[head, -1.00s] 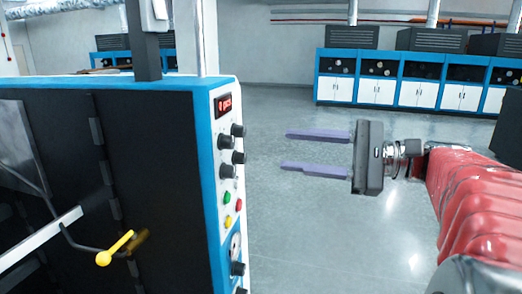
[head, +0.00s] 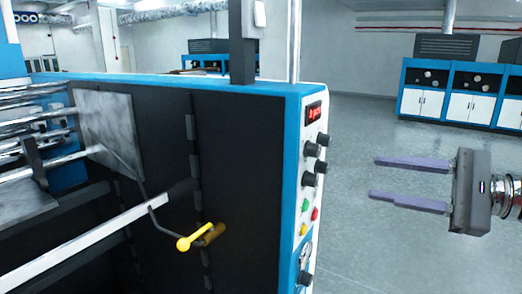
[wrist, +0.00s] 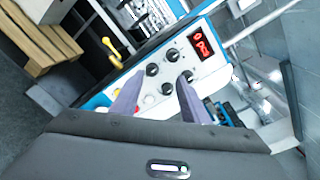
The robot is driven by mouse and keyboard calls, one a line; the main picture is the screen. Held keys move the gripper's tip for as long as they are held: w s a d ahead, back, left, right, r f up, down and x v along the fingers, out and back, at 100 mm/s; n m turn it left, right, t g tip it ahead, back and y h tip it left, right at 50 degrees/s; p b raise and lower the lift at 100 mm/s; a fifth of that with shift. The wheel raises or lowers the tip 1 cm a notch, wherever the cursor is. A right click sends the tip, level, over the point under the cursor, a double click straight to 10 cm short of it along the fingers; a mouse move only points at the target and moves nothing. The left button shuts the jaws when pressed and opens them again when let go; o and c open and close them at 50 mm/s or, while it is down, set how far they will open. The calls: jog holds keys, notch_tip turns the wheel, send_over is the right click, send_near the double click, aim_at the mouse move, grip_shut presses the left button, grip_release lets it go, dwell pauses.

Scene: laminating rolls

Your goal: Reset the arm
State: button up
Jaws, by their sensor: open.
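My gripper (head: 410,183) is at the right of the head view, with its two purple fingers spread apart and nothing between them. The fingers point left, toward the control panel (head: 310,180) of a blue and black machine, with a visible gap between. In the wrist view my gripper (wrist: 157,98) also shows open, with the panel's black knobs, red display and buttons beyond the fingertips. Most of my arm is outside the head view.
The machine's side has a yellow-handled lever (head: 197,238) and metal rollers (head: 35,125) at left. Blue and white cabinets (head: 470,95) stand along the back wall. Grey floor (head: 380,130) lies open between. A wooden pallet (wrist: 45,50) shows in the wrist view.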

jog(key=s+a+f+n+g+h, duration=0.2)
jog(key=a+f+g+h, duration=0.1)
jog(key=a+f, duration=0.35)
jog(key=s+a+f+n+g+h, duration=0.2)
jog(key=a+f, duration=0.3)
jog(key=f, duration=0.3)
jog(key=s+d+f+n+h, duration=0.1)
jog(key=s+f+n+h, duration=0.5)
jog(key=f+n+h, duration=0.3)
jog(key=shift+d+f+n+t, duration=0.25)
jog(key=shift+f+n+t, duration=0.15)
jog(key=shift+f+n, duration=1)
jog(key=shift+s+r, duration=0.1)
jog(key=shift+r, duration=0.05)
